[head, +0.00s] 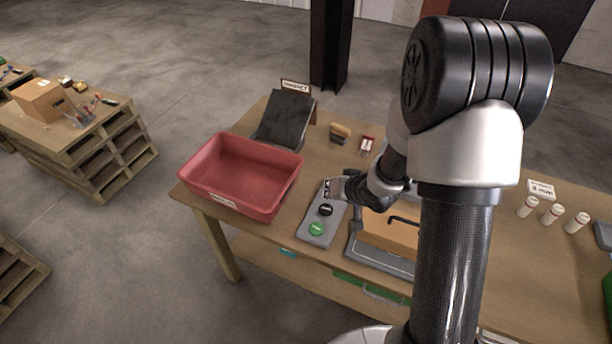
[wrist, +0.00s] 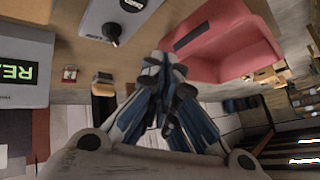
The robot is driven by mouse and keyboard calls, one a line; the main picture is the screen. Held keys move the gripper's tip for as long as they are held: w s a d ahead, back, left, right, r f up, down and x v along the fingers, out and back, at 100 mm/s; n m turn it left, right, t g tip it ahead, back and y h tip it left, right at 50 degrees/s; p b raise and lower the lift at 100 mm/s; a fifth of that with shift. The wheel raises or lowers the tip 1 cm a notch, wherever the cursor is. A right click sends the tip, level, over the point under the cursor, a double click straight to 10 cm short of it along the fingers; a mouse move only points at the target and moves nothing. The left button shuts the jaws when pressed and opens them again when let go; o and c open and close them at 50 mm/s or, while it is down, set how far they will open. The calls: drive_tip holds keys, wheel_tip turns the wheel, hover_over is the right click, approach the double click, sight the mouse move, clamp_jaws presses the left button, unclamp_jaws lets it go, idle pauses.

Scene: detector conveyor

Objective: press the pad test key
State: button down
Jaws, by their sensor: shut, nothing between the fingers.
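A grey key panel (head: 312,240) lies on the table between the red tray and a box fixture. It bears a green round key (head: 317,228) and a black round key (head: 325,209); their labels are too small to read. In the wrist view, one end of the panel (wrist: 92,22) shows a black knob-like control (wrist: 112,32) and part of a black key (wrist: 133,4). My gripper (head: 331,188) is at the panel's far end, beyond the black key. In the wrist view my gripper's fingers (wrist: 164,62) are together and empty. Contact with the panel cannot be told.
The red tray (head: 212,186) stands left of the panel. A dark slanted plate (head: 284,124) is behind it. A carton (head: 390,232) in a fixture is close on the right. A unit with a green display (wrist: 16,73) shows in the wrist view. Small white cylinders (head: 551,213) stand far right.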

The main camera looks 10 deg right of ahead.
drive_tip(key=a+f+y, duration=0.1)
drive_tip(key=a+f+y+p, duration=0.1)
drive_tip(key=a+f, duration=0.1)
drive_tip(key=shift+s+m, duration=0.3)
drive_tip(key=shift+s, duration=0.1)
drive_tip(key=shift+f, duration=0.1)
drive_tip(key=b, duration=0.7)
hover_over(319, 227)
wheel_tip(319, 227, down, 7)
drive_tip(key=shift+f+b, duration=0.5)
drive_tip(key=shift+f, duration=0.35)
drive_tip(key=shift+f, duration=0.4)
